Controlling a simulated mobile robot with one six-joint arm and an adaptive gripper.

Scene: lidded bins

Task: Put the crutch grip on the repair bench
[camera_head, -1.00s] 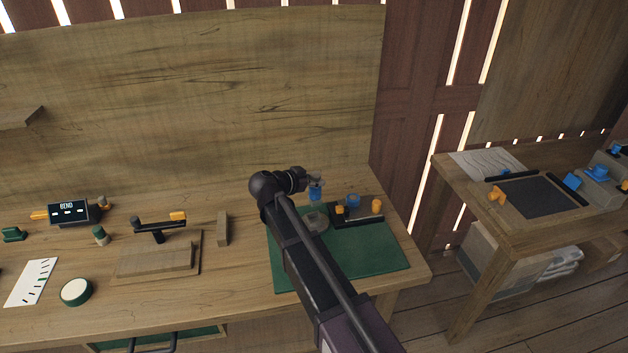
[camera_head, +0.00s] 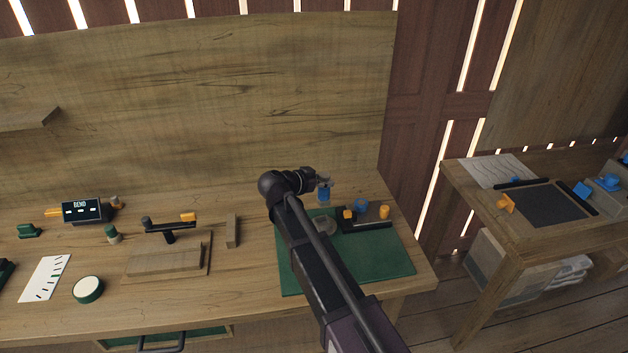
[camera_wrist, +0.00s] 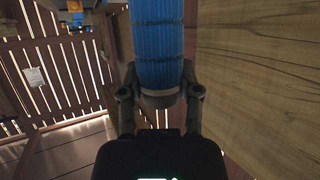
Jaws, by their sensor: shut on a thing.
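My gripper (camera_head: 323,181) is shut on a blue ribbed cylinder, which I take to be the crutch grip (camera_wrist: 157,45). In the wrist view the two fingers (camera_wrist: 160,88) clasp it near its pale lower end. In the head view the crutch grip (camera_head: 324,194) shows small and blue below the gripper, in front of the back edge of the green mat; whether it touches anything is unclear. Below my arm is a wooden bench (camera_head: 215,307). A second wooden bench (camera_head: 545,238) stands at the right. I cannot tell from labels which is the repair bench.
The near bench bears a green mat (camera_head: 375,262), a black tray (camera_head: 365,225) with blue and orange pieces, a lever device (camera_head: 168,226), a BEND display (camera_head: 84,211) and a round green tin (camera_head: 88,289). A wooden back panel (camera_head: 220,100) rises behind. The right bench bears a dark mat (camera_head: 545,204).

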